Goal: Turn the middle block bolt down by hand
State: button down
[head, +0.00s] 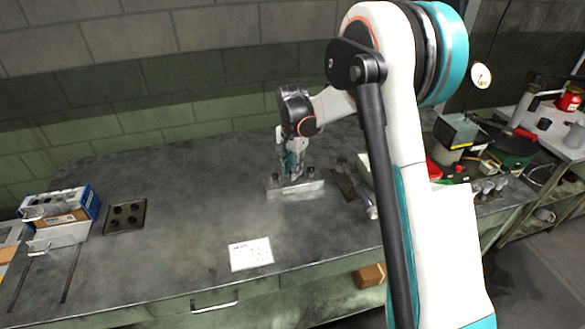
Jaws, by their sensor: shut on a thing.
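The metal block (296,189) stands on the grey workbench near its middle. Bolt heads show at its top, one toward the left end (275,178) and one toward the right end (311,172). My gripper (292,176) points down over the middle of the block, shut on the middle block bolt. The bolt itself is hidden by the fingers, so how deep it sits cannot be seen.
A white printed card (251,254) lies on the bench in front. A dark plate with several holes (125,217) and a blue-and-white box (63,208) are at left. Dark fittings stand right of the block. The bench (185,245) is clear left of the block.

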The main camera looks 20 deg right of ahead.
jog(key=shift+w+r, duration=0.1)
jog(key=c, duration=1.4)
grip_release()
jog(key=shift+c, duration=0.2)
notch_tip(320, 180, up, 12)
